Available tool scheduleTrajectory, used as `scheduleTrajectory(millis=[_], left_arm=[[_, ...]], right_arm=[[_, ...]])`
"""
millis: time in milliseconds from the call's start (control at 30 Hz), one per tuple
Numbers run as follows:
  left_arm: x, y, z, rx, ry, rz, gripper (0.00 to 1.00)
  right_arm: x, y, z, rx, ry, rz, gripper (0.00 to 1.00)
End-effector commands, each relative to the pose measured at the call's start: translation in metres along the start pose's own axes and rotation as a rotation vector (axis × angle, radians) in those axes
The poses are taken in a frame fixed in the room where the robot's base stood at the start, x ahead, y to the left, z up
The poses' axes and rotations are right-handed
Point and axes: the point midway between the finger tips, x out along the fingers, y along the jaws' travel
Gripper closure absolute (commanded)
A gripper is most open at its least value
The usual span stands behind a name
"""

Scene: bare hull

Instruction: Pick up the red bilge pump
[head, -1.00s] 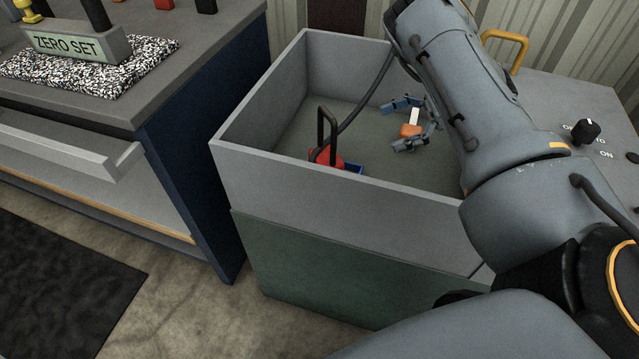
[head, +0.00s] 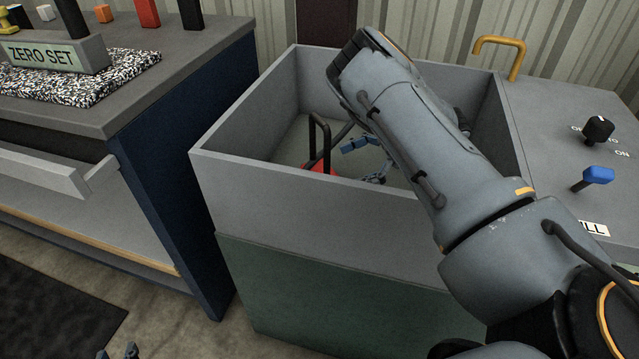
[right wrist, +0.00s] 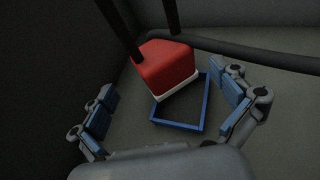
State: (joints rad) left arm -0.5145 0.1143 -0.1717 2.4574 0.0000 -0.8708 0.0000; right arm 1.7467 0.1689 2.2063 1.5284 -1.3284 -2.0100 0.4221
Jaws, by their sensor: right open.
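The red bilge pump (head: 319,169) sits inside the grey open-topped bin (head: 330,188), near its front wall. Its black loop handle stands up, and the front wall hides its lower part. My right gripper (head: 366,162) is open inside the bin, just right of the pump. In the right wrist view the pump (right wrist: 166,64) has a red body and a white base band, and lies ahead of and between the open fingers (right wrist: 163,88), with nothing gripped. My left gripper (head: 117,353) shows only its tips at the bottom edge, apart and empty.
A blue square frame (right wrist: 182,128) lies on the bin floor beside the pump's base. A dark hose runs from the pump. A workbench (head: 150,80) stands left.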

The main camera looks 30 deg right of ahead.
Motion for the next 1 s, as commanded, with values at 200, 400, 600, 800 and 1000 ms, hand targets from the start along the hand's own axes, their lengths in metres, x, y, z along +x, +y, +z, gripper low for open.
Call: scheduleTrajectory(millis=[200,400,600,800,1000], left_arm=[[0.003,0.002,-0.013,0.0,0.072,0.004,0.65],[0.003,0.007,-0.051,0.0,0.278,0.016,0.65],[-0.007,0.013,-0.09,-0.003,0.491,0.03,0.65],[-0.015,0.015,-0.108,-0.005,0.593,0.035,0.65],[-0.017,0.015,-0.11,-0.005,0.602,0.036,0.65]], right_arm=[[0.007,0.0,-0.002,0.0,0.001,0.001,0.0],[0.025,-0.002,-0.006,0.0,0.001,0.002,0.0],[0.044,-0.002,-0.008,-0.001,0.0,0.001,0.0],[0.054,-0.002,-0.006,0.0,0.0,0.0,0.0],[0.055,-0.002,-0.006,0.0,0.0,-0.001,0.0]])
